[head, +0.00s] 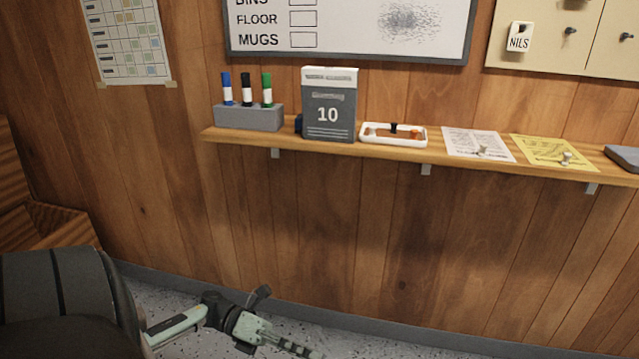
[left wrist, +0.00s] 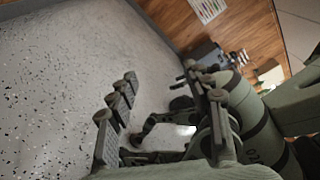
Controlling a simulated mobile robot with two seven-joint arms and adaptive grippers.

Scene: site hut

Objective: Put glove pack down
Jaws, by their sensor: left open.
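A dark grey pack with a white top and the number 10 (head: 328,112) stands upright on the wooden shelf (head: 380,154); it looks like the glove pack, though no word on it is readable. My left gripper (head: 306,351) is low at the bottom of the head view, well below the shelf and apart from the pack. In the left wrist view my left gripper (left wrist: 165,108) has its fingers spread with nothing held between them, above the speckled floor. My right gripper is in neither view.
On the shelf, a grey holder (head: 249,117) with blue, black and green markers stands left of the pack. A white tray (head: 394,141) is close on its right. Farther right lie a white sheet (head: 470,143) and a yellow sheet (head: 545,150). A whiteboard (head: 345,30) hangs above.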

